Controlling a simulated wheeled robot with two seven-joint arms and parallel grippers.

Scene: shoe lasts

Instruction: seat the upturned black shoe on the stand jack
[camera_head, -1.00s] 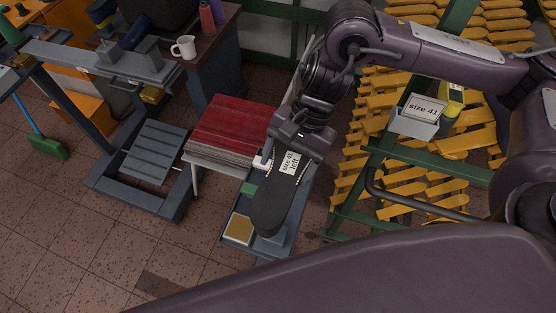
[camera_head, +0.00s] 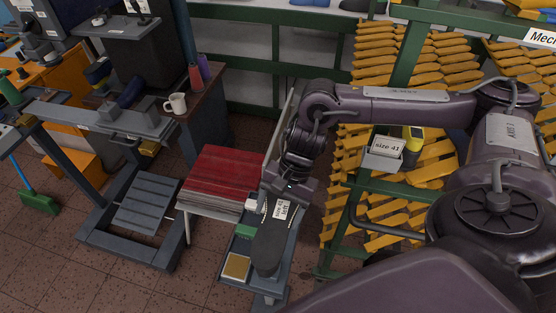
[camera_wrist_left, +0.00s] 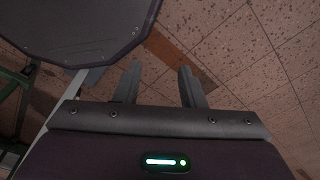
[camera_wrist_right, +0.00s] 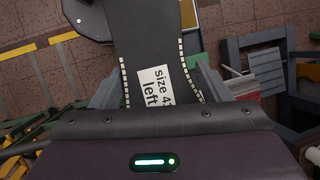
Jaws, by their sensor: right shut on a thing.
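The black shoe (camera_head: 270,246) is upturned, with its dark sole facing up and a white "size 41 left" label. Its toe points toward the bottom of the head view. My right gripper (camera_head: 284,200) is shut on its heel end; the fingers sit on both sides of the shoe (camera_wrist_right: 140,45) in the right wrist view. A grey piece, perhaps the stand jack (camera_head: 266,273), shows just below the toe. The shoe hides the rest, so I cannot tell whether they touch. My left gripper (camera_wrist_left: 160,86) is open and empty above the tiled floor.
A small grey tray-topped stand (camera_head: 278,285) with a yellow pad (camera_head: 236,267) and green block (camera_head: 245,231) is under the shoe. A table with red sheets (camera_head: 226,175) is close on the left. The green rack with yellow lasts (camera_head: 375,205) is close on the right.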

